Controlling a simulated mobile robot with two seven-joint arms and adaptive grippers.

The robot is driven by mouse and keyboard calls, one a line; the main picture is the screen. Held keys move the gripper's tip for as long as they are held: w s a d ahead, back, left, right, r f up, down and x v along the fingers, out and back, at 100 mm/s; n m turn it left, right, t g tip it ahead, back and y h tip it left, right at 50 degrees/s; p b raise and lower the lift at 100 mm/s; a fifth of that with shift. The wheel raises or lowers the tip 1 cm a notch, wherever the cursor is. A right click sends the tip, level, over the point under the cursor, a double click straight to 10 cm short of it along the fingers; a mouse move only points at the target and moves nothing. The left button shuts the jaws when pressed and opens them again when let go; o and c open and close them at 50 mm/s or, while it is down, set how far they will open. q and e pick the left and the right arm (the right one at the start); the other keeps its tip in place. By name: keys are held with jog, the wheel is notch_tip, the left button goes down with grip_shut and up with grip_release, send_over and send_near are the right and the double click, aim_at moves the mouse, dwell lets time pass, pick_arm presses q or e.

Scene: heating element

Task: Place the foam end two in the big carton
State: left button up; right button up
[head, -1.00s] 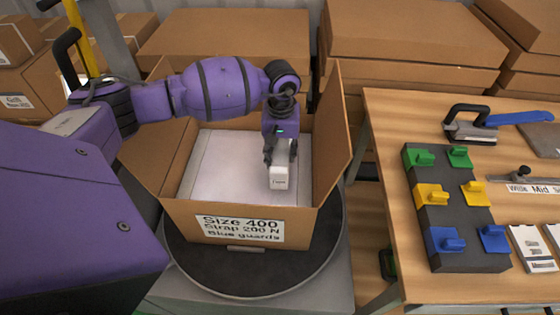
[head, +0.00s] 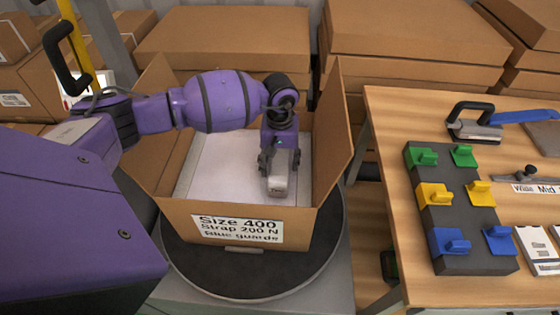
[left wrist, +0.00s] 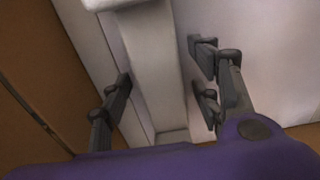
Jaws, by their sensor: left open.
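The big carton (head: 180,214) stands open with its flaps up, and a large pale panel (head: 215,165) lies inside it. A small pale block, which looks like foam end two (head: 279,186), is inside the carton at the panel's right side. My left gripper (head: 280,164) is down inside the carton, open, with a finger on each side of the block. In the left wrist view the block (left wrist: 156,75) runs between the spread fingers (left wrist: 165,95), with gaps on both sides. The block's underside is hidden. My right gripper is not in view.
The carton rests on a round dark turntable (head: 250,284). Its right flap (head: 334,135) rises close to my gripper. A wooden table (head: 390,115) on the right holds a dark board with coloured clips (head: 452,215) and a strapping tool (head: 475,125). Stacked cartons stand behind.

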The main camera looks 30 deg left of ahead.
aim_at(280, 163)
pick_arm(q)
jog(key=shift+r, duration=0.25)
notch_tip(280, 163, up, 12)
jog(key=p, duration=0.4)
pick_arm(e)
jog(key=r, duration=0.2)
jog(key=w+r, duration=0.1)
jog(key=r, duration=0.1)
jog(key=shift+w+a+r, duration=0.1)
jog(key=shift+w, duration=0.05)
pick_arm(q)
jog(key=shift+s+f, duration=0.1)
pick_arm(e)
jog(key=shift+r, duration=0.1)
